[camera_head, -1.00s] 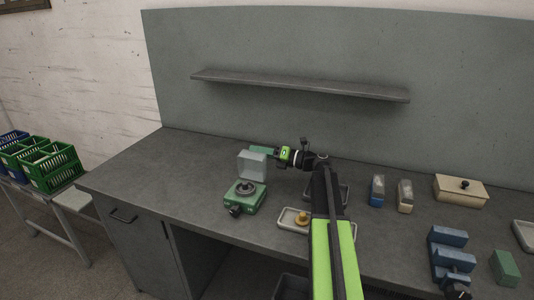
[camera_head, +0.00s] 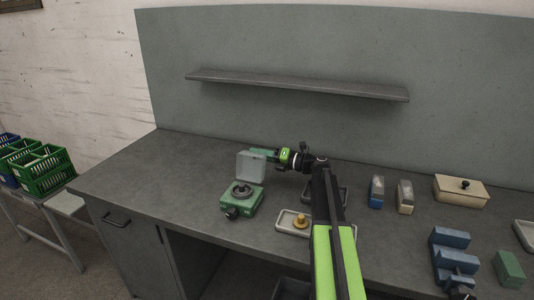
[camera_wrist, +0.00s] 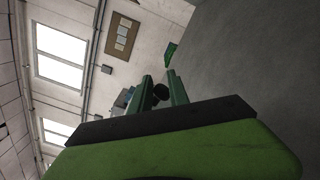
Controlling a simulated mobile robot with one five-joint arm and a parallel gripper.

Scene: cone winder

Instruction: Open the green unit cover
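The green unit (camera_head: 242,201) stands on the bench, left of my arm, with a dark round part on its top and a dark knob at its front. Its translucent cover (camera_head: 251,166) stands raised, roughly upright, at the unit's back edge. My gripper (camera_head: 262,154) is at the upper right of the cover, its green fingers partly behind it. In the wrist view my gripper (camera_wrist: 161,85) has its two fingers apart, with a small dark round knob (camera_wrist: 160,92) between them. Whether the fingers press on this knob is unclear.
A tray (camera_head: 283,228) with a brass-coloured piece is right of the unit. A shelf (camera_head: 300,88) hangs behind. The bench is clear on the left.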

